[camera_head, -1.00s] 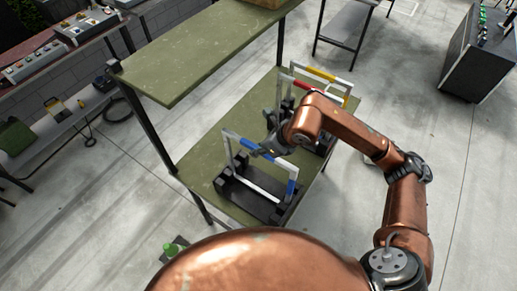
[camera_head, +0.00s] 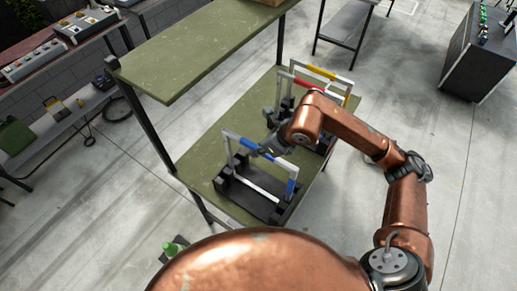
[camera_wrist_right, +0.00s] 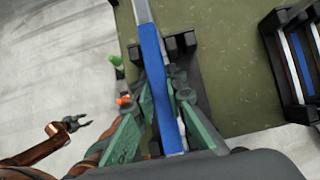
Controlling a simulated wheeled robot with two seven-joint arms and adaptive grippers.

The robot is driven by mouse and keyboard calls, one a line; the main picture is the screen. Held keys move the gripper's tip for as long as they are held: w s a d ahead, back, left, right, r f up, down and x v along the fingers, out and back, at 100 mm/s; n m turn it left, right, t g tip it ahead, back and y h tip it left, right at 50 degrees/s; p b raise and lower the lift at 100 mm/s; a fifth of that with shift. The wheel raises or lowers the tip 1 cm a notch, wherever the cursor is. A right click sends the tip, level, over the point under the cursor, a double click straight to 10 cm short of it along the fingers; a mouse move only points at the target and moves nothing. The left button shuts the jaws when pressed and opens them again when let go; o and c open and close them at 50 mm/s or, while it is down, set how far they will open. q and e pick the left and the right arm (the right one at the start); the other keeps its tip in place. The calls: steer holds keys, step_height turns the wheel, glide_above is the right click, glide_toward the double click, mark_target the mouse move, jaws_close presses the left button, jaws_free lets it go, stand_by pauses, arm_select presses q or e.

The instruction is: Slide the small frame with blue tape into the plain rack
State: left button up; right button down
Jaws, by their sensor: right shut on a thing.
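The small white frame with blue tape (camera_head: 292,187) stands upright at the plain black rack (camera_head: 265,208), on the near part of the lower green shelf. Its lower bar lies along the rack between the rack's end blocks; I cannot tell whether it rests fully down. My right gripper (camera_head: 267,151) is shut on the frame's top bar. In the wrist view, the green finger pads (camera_wrist_right: 163,112) press both sides of the blue-taped bar (camera_wrist_right: 151,55), with a rack block (camera_wrist_right: 181,43) below. My left gripper (camera_wrist_right: 77,123) shows small in the wrist view, open and empty.
Behind, another rack holds frames with red and yellow tape (camera_head: 325,74); my right arm partly hides it. The upper green shelf (camera_head: 200,52) overhangs at the left. A small green object (camera_head: 171,248) is low at the near side. Open floor lies to the right.

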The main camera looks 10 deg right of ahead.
steer(key=c, duration=1.9)
jaws_free()
steer(key=v, duration=1.2)
